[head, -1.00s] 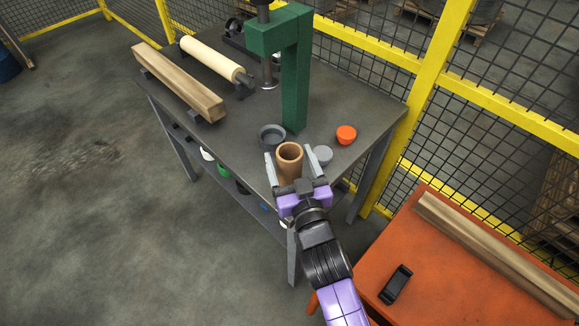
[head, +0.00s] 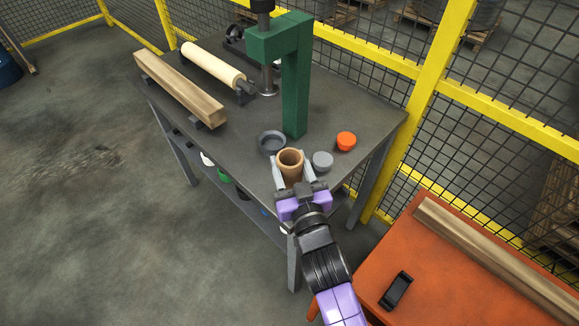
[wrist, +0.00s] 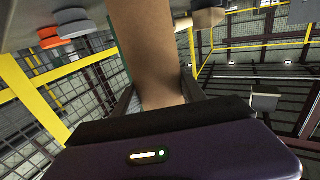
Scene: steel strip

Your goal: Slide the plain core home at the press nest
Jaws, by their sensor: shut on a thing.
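The plain core (head: 289,174) is a brown, open-ended tube standing upright near the front corner of the grey bench. My gripper (head: 292,164) is shut on it, one grey finger on each side. In the wrist view the core (wrist: 147,50) rises large between the fingers; its far end is out of frame. A shallow dark grey ring-shaped cup (head: 272,142), possibly the nest, sits just behind and left of the core, apart from it. The green press frame (head: 295,90) stands behind. The core's lower end is partly hidden by my gripper.
A cream roll (head: 212,65) and a wooden beam (head: 180,88) lie at the bench's left. Yellow mesh fencing (head: 440,70) runs behind; an orange table (head: 400,265) stands at the right.

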